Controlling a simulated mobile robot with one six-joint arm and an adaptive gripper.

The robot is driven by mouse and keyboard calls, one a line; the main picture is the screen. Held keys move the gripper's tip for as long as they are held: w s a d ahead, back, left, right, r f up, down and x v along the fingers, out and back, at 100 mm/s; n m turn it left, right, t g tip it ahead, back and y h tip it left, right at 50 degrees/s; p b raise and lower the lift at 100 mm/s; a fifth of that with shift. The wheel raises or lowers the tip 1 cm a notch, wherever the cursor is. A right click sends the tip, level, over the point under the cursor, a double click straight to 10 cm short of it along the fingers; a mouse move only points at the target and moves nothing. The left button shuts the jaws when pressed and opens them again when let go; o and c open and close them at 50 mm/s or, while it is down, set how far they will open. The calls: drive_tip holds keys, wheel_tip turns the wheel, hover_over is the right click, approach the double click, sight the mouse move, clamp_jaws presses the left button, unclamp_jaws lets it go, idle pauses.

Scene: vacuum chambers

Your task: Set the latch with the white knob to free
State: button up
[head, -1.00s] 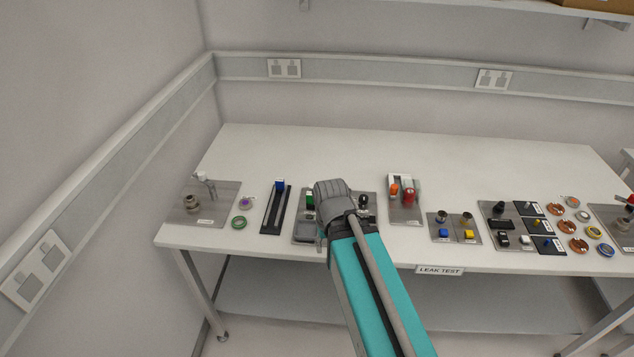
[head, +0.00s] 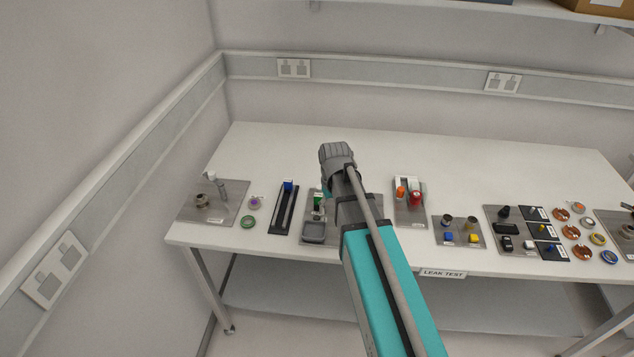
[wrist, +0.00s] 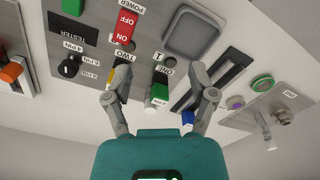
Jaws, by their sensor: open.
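The latch with the white knob (head: 210,176) stands on a metal plate (head: 228,210) at the far left of the table, beside a round fitting (head: 202,200). Its lever leans up from the plate.
Between the latch and my gripper are purple and green rings (head: 247,221) and a black slider with a blue knob (head: 288,186). A panel with orange and red knobs (head: 409,212) is to the right. The table's back strip is clear. A wall stands at the left.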

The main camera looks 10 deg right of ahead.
drive_tip(key=w+r+n+p, duration=0.1)
drive_tip(key=w+r+p, duration=0.1)
drive_tip(key=w, duration=0.6)
drive_tip(key=w+r+n+p, duration=0.2)
drive_tip(key=w+r, duration=0.1)
drive_tip(key=w, duration=0.6)
drive_tip(key=shift+w+r, duration=0.3)
drive_tip(key=shift+a+f, duration=0.1)
drive_tip(key=shift+f, duration=0.15)
wheel_tip(320, 180, down, 13)
drive_tip(key=b, duration=1.3)
drive_tip(key=shift+f, duration=0.15)
